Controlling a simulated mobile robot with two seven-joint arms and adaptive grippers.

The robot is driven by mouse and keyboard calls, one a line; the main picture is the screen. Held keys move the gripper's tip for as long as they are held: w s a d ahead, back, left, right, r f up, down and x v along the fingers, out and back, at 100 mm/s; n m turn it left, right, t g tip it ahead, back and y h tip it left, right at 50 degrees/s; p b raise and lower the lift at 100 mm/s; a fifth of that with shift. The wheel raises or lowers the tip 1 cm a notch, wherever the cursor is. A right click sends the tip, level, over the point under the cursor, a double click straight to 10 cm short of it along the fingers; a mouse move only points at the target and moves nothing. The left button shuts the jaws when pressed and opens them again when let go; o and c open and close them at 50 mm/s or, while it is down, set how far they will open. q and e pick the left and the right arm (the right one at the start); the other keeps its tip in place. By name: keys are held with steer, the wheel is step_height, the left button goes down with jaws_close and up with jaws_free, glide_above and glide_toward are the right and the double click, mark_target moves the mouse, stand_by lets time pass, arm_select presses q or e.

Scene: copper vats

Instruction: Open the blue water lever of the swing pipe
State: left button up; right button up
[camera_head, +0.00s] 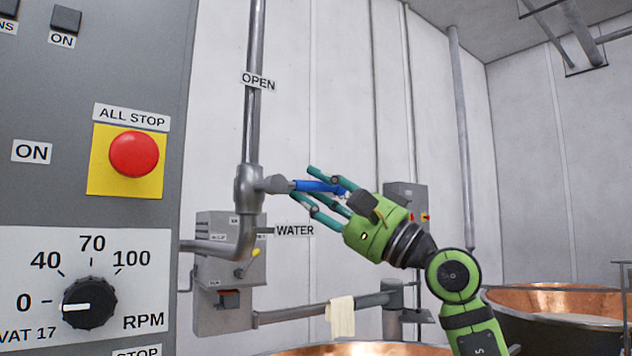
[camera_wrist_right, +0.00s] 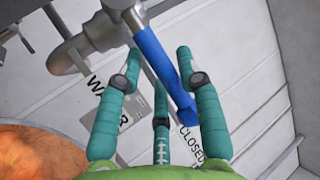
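The blue water lever (camera_head: 312,186) sticks out roughly level to the right from the valve on the grey swing pipe (camera_head: 250,130). In the right wrist view the blue lever (camera_wrist_right: 163,70) runs slanting between my spread fingers. My right gripper (camera_head: 307,188), green with teal fingers, reaches in from the right with its fingers around the lever. The fingers are apart, and I see no firm closing on the lever; whether one touches it is unclear. The right gripper also shows in the wrist view (camera_wrist_right: 157,65). My left gripper is not in view.
An OPEN label (camera_head: 258,81) is on the upper pipe, and a WATER label (camera_head: 295,230) is below the lever. A CLOSED label (camera_wrist_right: 191,145) shows in the wrist view. A control panel (camera_head: 95,205) fills the left. A copper vat (camera_head: 560,300) stands lower right.

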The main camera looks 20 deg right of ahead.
steer(key=shift+w+a, duration=0.1)
jaws_close()
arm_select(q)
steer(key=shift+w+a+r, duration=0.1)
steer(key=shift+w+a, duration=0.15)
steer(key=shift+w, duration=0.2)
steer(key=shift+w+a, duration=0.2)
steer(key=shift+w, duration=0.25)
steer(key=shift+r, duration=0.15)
arm_select(e)
steer(key=shift+r, duration=0.15)
